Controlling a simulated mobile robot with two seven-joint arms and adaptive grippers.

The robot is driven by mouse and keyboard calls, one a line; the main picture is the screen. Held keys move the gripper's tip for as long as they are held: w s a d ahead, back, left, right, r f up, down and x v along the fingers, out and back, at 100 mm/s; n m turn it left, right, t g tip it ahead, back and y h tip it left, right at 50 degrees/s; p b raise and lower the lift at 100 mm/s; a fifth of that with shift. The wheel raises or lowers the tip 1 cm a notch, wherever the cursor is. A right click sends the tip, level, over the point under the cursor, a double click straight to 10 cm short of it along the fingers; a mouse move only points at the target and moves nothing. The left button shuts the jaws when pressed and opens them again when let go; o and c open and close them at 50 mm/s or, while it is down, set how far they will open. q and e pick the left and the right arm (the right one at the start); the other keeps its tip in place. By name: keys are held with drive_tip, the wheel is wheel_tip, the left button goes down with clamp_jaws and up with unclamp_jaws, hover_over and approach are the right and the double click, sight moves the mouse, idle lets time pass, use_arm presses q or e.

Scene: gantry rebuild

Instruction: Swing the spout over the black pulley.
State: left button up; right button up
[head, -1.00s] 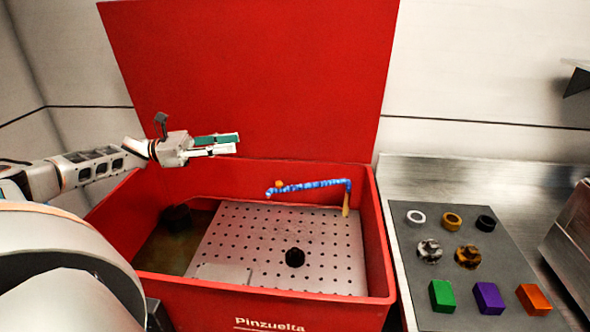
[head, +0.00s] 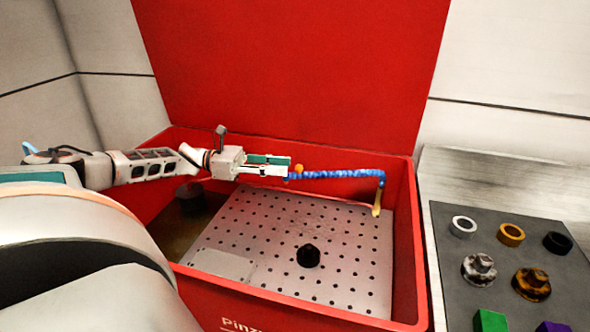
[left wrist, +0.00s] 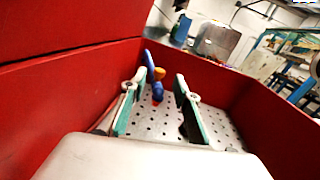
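The spout is a blue segmented hose (head: 340,174) above the red washer basin, with a tan nozzle (head: 377,203) hanging at its right end. An orange piece (head: 299,169) sits near its left end. A black pulley (head: 308,257) stands on the perforated plate, in front of and left of the nozzle. My left gripper (head: 289,167) is at the hose's left end. In the left wrist view its fingers (left wrist: 159,82) are apart, with the blue hose (left wrist: 157,90) showing between and beyond them. I cannot tell whether they touch it. My right gripper is not in view.
The red basin (head: 408,240) has raised walls and a tall red lid (head: 290,60) behind. Its perforated plate (head: 270,225) is mostly bare. A dark cylinder (head: 189,196) stands at the left. A grey mat (head: 455,230) with rings, pulleys and blocks lies right of the basin.

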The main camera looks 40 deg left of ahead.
use_arm(q)
drive_tip(key=x, duration=0.3)
drive_tip(key=shift+w+d+f, duration=0.1)
drive_tip(key=shift+w+d, duration=0.3)
drive_tip(key=shift+d, duration=0.05)
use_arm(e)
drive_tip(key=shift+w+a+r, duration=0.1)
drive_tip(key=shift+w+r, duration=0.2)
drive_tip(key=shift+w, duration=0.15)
